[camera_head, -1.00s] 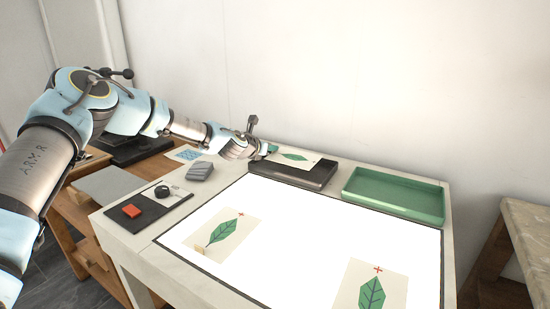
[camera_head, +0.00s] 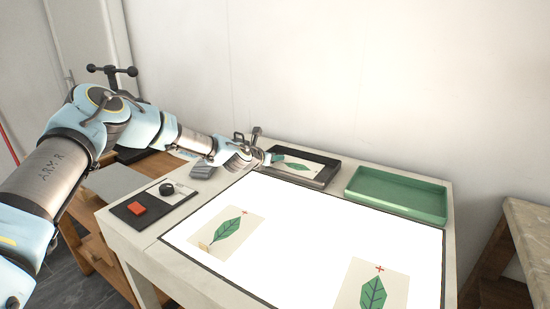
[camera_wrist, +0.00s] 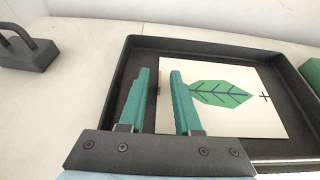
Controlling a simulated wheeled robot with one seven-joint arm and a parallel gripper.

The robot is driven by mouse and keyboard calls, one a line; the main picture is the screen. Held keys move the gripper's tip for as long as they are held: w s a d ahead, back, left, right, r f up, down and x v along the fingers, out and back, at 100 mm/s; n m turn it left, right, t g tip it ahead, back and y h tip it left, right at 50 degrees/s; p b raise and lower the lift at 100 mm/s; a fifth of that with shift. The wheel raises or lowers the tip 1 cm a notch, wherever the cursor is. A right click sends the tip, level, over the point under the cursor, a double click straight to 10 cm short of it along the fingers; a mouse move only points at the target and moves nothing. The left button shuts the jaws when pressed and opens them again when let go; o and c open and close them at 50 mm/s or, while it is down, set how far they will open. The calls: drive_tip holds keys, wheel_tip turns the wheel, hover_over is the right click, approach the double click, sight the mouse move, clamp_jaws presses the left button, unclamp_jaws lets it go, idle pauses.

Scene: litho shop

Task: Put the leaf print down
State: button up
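The leaf print (camera_head: 298,167), a cream sheet with a green leaf and a dark cross, lies in the black tray (camera_head: 325,177) at the back of the table. In the wrist view the print (camera_wrist: 262,120) lies flat inside the black tray (camera_wrist: 225,48). My gripper (camera_head: 273,158) is over the tray's left part. In the wrist view its teal fingers (camera_wrist: 160,73) stand apart, with the tab showing in the gap and the right finger covering part of the print's left edge.
A green tray (camera_head: 395,196) stands right of the black tray. Two more leaf prints, left (camera_head: 228,232) and right (camera_head: 372,289), lie on the bright light panel (camera_head: 300,240). A dark board (camera_head: 150,208) with a red block is at the left. A black handled block (camera_wrist: 28,50) stands left of the tray.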

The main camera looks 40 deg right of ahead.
drive_tip(key=b+v, duration=0.2)
drive_tip(key=v, duration=1)
drive_tip(key=shift+b, duration=0.35)
